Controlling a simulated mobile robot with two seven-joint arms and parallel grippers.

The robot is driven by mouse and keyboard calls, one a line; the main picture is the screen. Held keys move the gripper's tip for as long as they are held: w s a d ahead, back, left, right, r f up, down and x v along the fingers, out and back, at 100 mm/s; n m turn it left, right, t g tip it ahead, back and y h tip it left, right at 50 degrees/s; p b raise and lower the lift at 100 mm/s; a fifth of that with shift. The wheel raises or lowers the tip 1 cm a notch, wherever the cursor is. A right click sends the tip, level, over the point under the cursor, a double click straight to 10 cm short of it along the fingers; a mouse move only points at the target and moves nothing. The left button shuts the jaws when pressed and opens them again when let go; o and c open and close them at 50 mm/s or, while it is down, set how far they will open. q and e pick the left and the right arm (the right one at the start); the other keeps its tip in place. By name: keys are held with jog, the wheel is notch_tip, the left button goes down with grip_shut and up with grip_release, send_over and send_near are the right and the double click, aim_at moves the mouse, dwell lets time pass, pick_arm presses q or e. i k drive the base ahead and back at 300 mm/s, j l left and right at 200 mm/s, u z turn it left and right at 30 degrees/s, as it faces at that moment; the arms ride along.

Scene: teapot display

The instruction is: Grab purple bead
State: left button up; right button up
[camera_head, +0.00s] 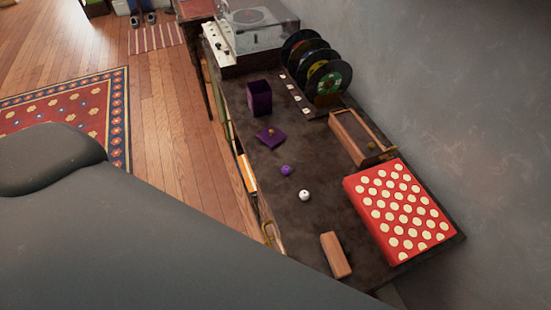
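The purple bead (286,170) is a small round ball on the dark cabinet top (305,230). It lies between a purple lid (271,138) with a small knob and a white bead (305,195). The bead stands free, with nothing touching it that I can see. No gripper fingers show in the head view. A large dark grey shape, too close to make out, fills the lower left and hides the floor and the cabinet's near lower part.
A purple open box (259,98) stands behind the lid. A wooden block (336,255), a red polka-dot box (400,211) and a wooden case (358,137) stand nearby. Records (328,82) and a turntable (255,28) are at the back. A grey wall bounds the right.

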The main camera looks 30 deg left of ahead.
aim_at(286, 170)
jog(key=z, duration=0.4)
jog(key=j+z, duration=0.2)
jog(key=z, duration=0.25)
jog(key=j+z, duration=0.25)
jog(key=z, duration=0.2)
jog(key=k+j+z, duration=0.5)
jog(key=j, duration=0.2)
jog(key=k+j, duration=0.25)
jog(key=j, duration=0.2)
jog(key=k+j+z, duration=0.1)
jog(key=j, duration=0.35)
jog(key=k+j, duration=0.35)
jog(key=i, duration=0.5)
